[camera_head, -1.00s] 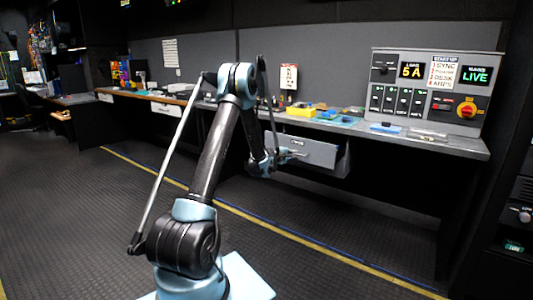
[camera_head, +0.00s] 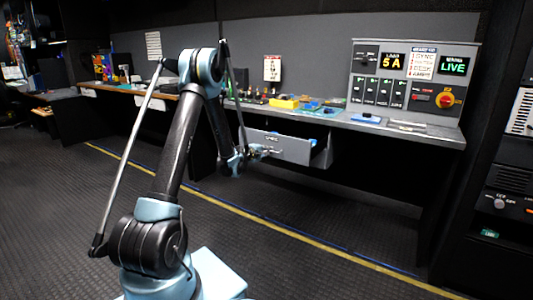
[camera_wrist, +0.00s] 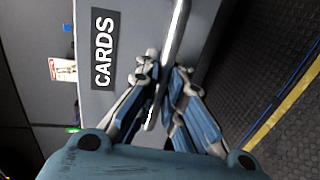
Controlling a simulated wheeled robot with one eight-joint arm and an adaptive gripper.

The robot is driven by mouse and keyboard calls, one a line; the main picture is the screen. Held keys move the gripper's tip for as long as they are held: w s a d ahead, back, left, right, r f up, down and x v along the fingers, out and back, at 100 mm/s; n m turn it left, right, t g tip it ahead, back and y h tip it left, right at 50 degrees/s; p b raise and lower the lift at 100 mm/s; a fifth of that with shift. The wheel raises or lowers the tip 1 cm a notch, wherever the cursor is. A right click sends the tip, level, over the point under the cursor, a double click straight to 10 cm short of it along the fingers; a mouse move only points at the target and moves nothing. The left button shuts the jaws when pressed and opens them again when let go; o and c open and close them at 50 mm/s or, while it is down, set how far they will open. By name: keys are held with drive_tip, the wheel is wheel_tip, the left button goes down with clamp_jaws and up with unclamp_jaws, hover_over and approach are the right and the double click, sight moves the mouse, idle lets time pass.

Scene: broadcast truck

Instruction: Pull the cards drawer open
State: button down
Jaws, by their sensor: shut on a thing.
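The grey cards drawer (camera_head: 292,148) sits under the desk and stands out from it, with its side wall showing at the right. In the wrist view its front (camera_wrist: 134,20) fills the upper middle, with a black CARDS label (camera_wrist: 104,48). A shiny bar handle (camera_wrist: 178,25) crosses that front. My gripper (camera_wrist: 165,80) is shut on the handle, one finger on each side of it. In the head view my gripper (camera_head: 264,151) is small, at the left part of the drawer front.
The desk (camera_head: 425,131) above carries a yellow bin (camera_head: 285,102), blue items and a switch panel (camera_head: 408,85). A dark rack (camera_head: 505,190) stands at the right. The floor before the drawer is clear, with a yellow line (camera_head: 260,235) along it.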

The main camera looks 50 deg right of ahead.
drive_tip(key=c, duration=1.7)
unclamp_jaws()
drive_tip(key=shift+w+a, duration=0.15)
drive_tip(key=shift+w, duration=0.45)
drive_tip(key=shift+s, duration=0.15)
drive_tip(key=shift+s, duration=0.15)
drive_tip(key=v, duration=1.1)
drive_tip(key=shift+a, duration=0.4)
drive_tip(key=shift+a+r, duration=0.1)
drive_tip(key=shift+r, duration=0.05)
